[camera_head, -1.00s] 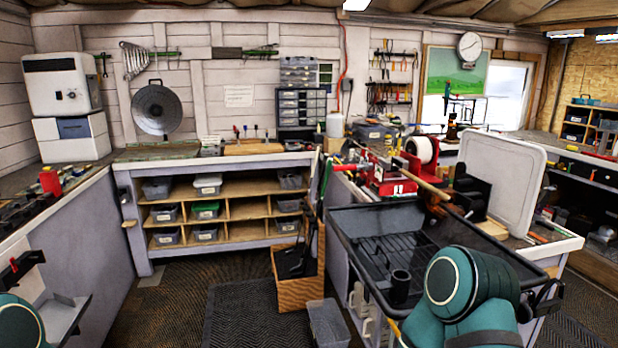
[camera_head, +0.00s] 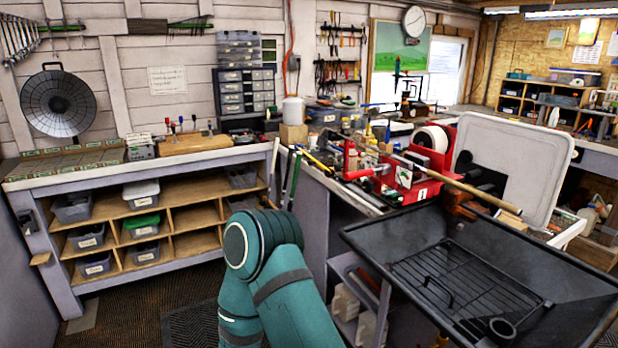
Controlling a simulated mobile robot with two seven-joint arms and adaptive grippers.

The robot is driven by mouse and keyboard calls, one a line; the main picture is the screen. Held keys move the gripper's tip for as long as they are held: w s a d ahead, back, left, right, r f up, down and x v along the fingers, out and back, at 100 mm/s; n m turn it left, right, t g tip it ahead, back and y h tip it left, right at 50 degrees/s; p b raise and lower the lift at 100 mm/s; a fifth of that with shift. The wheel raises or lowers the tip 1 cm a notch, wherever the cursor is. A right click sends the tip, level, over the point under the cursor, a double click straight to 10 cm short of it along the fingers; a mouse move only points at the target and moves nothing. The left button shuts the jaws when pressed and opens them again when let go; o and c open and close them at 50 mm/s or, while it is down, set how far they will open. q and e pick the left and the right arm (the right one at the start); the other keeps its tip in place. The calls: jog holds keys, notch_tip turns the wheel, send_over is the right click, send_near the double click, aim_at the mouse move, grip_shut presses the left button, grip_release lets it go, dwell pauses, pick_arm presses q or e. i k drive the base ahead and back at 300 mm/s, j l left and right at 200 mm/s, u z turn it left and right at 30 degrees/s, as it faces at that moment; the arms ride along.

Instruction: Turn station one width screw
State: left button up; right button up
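A red clamp station (camera_head: 425,190) with a small white label stands on the right bench. A thin shaft (camera_head: 455,184) lies across it, slanting down to the right. A red vise-like part (camera_head: 352,160) with a red handle sits at its left. I cannot make out a separate width screw at this size. One of my teal arms rises at the bottom middle, in front of the bench and left of the station. Neither of my grippers is in view.
A black tray (camera_head: 375,235) with a wire rack (camera_head: 470,282) and a dark cup sits in front of the station. A white board (camera_head: 545,165) leans behind it. A white tape roll (camera_head: 432,138) is beside the station. The shelf bench (camera_head: 150,168) stands left.

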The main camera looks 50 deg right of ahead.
aim_at(368, 187)
jog(key=i+z, duration=0.3)
jog(key=i+j+z, duration=0.25)
jog(key=i, duration=0.2)
jog(key=i+j+z, duration=0.45)
jog(key=z, duration=0.2)
jog(key=i+j+z, duration=0.2)
jog(key=z, duration=0.15)
jog(key=i+j+z, duration=0.35)
jog(key=k+l, duration=0.1)
